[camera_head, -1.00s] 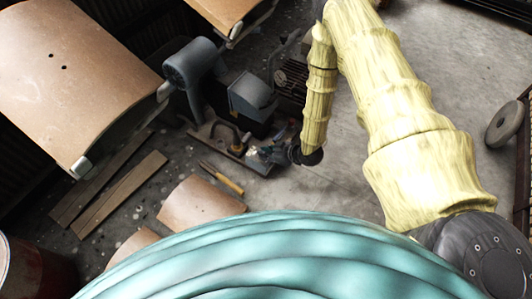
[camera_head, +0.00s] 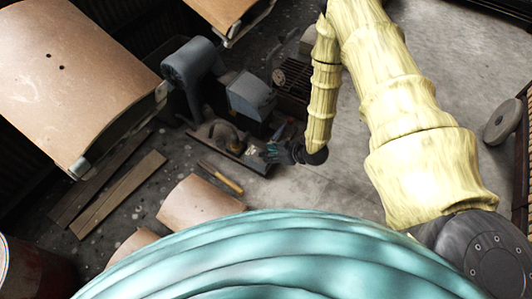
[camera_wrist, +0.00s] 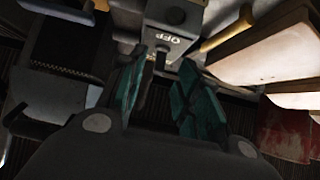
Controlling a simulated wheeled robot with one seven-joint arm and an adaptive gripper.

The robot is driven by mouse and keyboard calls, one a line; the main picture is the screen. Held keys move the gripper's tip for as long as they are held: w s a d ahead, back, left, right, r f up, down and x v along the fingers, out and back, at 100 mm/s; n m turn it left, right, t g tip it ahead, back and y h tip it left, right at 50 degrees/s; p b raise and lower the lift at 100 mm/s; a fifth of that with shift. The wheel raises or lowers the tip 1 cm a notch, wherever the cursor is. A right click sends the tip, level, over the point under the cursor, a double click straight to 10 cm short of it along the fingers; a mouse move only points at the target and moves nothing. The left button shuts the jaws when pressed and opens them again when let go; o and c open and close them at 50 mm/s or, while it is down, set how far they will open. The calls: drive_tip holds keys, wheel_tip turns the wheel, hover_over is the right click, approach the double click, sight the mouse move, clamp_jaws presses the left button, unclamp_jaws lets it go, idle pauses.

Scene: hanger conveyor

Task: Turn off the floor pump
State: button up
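The floor pump appears to be the grey machine (camera_head: 250,95) left of centre in the head view, standing on the floor. In the wrist view a grey box (camera_wrist: 168,22) carries a panel with the white letters OFF (camera_wrist: 172,40). A small dark lever (camera_wrist: 160,58) shows below the letters. My gripper (camera_wrist: 162,66) has its two teal fingers apart, one on each side of the lever; I cannot tell whether either touches it. In the head view my gripper (camera_head: 267,152) is low, right beside the pump. The switch is too small to make out there.
Curved brown panels (camera_head: 75,75) hang at the upper left, and another (camera_head: 198,200) lies lower. Planks (camera_head: 118,195) and a wooden-handled tool (camera_head: 220,177) lie on the floor. A rusty drum (camera_head: 30,270) stands at the lower left.

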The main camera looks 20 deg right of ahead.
drive_tip(key=v, duration=0.9)
drive_tip(key=shift+s+d, duration=0.15)
drive_tip(key=shift+s, duration=0.05)
drive_tip(key=shift+r, duration=0.15)
drive_tip(key=s+a+f+m+g+h, duration=0.1)
drive_tip(key=s+a+m+g+h, duration=0.15)
drive_tip(key=s, duration=0.65)
drive_tip(key=s+a+f+m+g+h, duration=0.1)
drive_tip(key=s+m+g+h, duration=0.15)
drive_tip(key=s, duration=0.55)
drive_tip(key=s+a+f+m+g+h, duration=0.1)
drive_tip(key=s+a+m+g, duration=0.15)
drive_tip(key=s, duration=0.65)
wheel_tip(320, 180, up, 33)
drive_tip(key=p, duration=3.4)
drive_tip(key=shift+d, duration=0.35)
drive_tip(key=shift+w+r+m+g, duration=0.15)
drive_tip(key=shift+m+g, duration=0.1)
